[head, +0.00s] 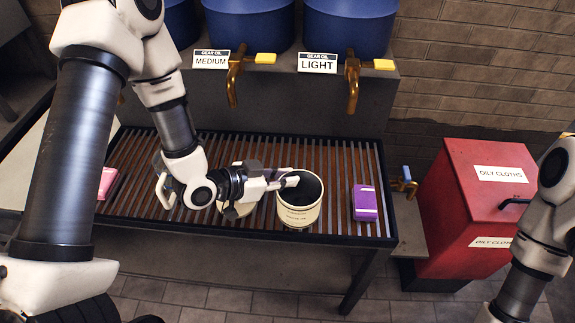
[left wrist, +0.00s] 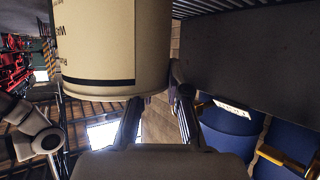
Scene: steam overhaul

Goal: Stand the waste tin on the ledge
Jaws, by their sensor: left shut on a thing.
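The waste tin (head: 298,214) is a cream, open-topped can with a dark inside and small print. It is upright over the front right part of the slatted bench; I cannot tell whether its base touches the slats. My left gripper (head: 287,182) is shut on the tin at its left side. In the left wrist view the tin (left wrist: 112,45) fills the upper left, with a black band near one end, above my gripper fingers (left wrist: 158,110). Which surface is the ledge is not clear. My right arm shows at the right edge, but its gripper is out of view.
The slatted bench (head: 345,165) holds a purple pack (head: 365,203) right of the tin and a pink item (head: 107,182) at left. Blue oil drums (head: 348,30) with brass taps (head: 352,80) stand behind. A red oily cloths bin (head: 465,205) stands right.

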